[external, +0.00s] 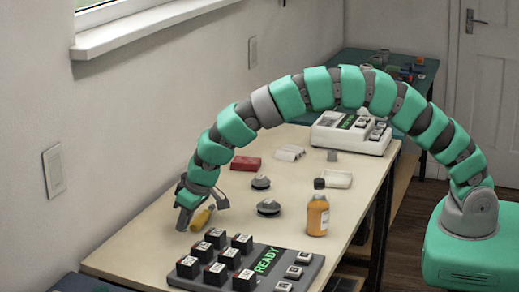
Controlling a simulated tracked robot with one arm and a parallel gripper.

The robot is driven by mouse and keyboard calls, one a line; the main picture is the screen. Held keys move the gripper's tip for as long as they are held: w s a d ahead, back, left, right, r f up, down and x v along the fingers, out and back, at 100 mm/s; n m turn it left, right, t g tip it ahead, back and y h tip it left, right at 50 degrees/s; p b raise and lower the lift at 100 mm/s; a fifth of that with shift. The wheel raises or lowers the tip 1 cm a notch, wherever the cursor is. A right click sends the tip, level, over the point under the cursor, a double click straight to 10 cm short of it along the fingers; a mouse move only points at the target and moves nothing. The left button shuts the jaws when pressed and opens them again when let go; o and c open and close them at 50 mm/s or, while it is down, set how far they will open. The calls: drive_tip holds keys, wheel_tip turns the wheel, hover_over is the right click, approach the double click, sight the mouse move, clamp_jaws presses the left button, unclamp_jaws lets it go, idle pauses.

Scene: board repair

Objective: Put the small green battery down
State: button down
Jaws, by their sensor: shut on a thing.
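My gripper (202,208) is low over the left side of the pale workbench (345,198), pointing down, behind the black block keys. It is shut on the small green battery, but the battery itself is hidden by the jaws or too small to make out. A yellow-orange object (201,218) shows right at the jaws. I cannot tell whether it touches them or lies on the bench behind them.
A grey panel (262,285) marked READY, with several black blocks, is in front. An orange bottle (317,215) and two grey discs (269,207) (261,182) stand to the right. A red block (245,164), a white tray (338,178) and a white device (350,136) are farther back.

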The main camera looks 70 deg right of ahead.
drive_tip(key=shift+w+a, duration=0.1)
drive_tip(key=shift+w, duration=0.1)
wheel_tip(320, 180, down, 4)
drive_tip(key=shift+r, duration=0.15)
drive_tip(key=c, duration=1.3)
unclamp_jaws()
drive_tip(key=shift+r, duration=0.15)
drive_tip(key=v, duration=1.1)
drive_tip(key=shift+s+r, duration=0.25)
drive_tip(key=shift+r, duration=0.1)
